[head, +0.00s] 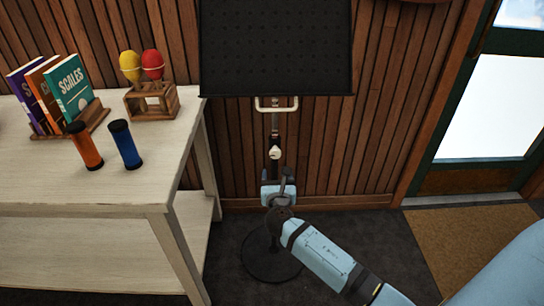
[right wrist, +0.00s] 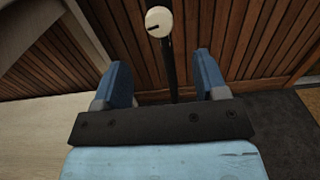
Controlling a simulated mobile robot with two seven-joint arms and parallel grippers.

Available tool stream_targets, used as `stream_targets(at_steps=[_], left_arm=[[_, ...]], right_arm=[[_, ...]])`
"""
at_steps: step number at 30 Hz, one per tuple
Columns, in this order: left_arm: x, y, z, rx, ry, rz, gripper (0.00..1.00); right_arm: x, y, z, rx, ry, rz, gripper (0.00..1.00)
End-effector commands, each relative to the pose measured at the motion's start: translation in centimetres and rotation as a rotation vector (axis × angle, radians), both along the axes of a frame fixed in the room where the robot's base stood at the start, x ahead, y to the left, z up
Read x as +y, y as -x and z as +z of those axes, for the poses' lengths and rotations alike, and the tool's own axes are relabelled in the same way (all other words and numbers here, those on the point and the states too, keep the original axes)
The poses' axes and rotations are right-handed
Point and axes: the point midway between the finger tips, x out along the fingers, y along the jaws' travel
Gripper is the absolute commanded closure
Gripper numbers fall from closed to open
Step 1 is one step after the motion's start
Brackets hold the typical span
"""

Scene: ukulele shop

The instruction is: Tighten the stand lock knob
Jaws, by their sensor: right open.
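The black music stand (head: 275,50) stands upright against the wood-panelled wall, with its desk at the top and a round base on the floor. The pale round lock knob (head: 275,153) sits on its post. In the right wrist view the knob (right wrist: 159,21) shows a short dark mark and lies beyond the fingertips, at the top of the picture. My right gripper (head: 279,176) is open and empty, just below the knob in the head view and apart from it. In the right wrist view the post runs between its two blue fingers (right wrist: 160,62). My left gripper is not in view.
A pale wooden table (head: 60,185) stands left of the stand, close to it. It holds books in a rack (head: 65,92), two maracas in a wooden holder (head: 152,103), and an orange and a blue cylinder (head: 126,145). Open floor and a tan mat (head: 470,245) lie to the right.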

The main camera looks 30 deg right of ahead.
Motion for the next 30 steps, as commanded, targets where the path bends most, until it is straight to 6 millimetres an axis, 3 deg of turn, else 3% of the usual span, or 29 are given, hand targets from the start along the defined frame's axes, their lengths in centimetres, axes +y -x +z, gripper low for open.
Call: stream_targets(at_steps=[9, 15, 28, 29, 30], left_arm=[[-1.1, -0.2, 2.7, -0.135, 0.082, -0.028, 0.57], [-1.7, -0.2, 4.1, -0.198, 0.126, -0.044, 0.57], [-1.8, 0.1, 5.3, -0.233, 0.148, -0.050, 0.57], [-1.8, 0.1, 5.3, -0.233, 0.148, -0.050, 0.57], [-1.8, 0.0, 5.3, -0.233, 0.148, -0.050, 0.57]], right_arm=[[-3.6, -6.0, -0.2, -0.002, -0.001, -0.001, 0.34], [-5.1, -8.4, -0.2, -0.001, -0.002, -0.001, 0.34], [-5.7, -9.3, -0.1, 0.000, -0.004, 0.001, 0.34], [-5.7, -9.3, -0.1, 0.000, -0.004, 0.001, 0.36], [-5.7, -9.3, -0.1, 0.000, -0.004, 0.001, 0.45]])
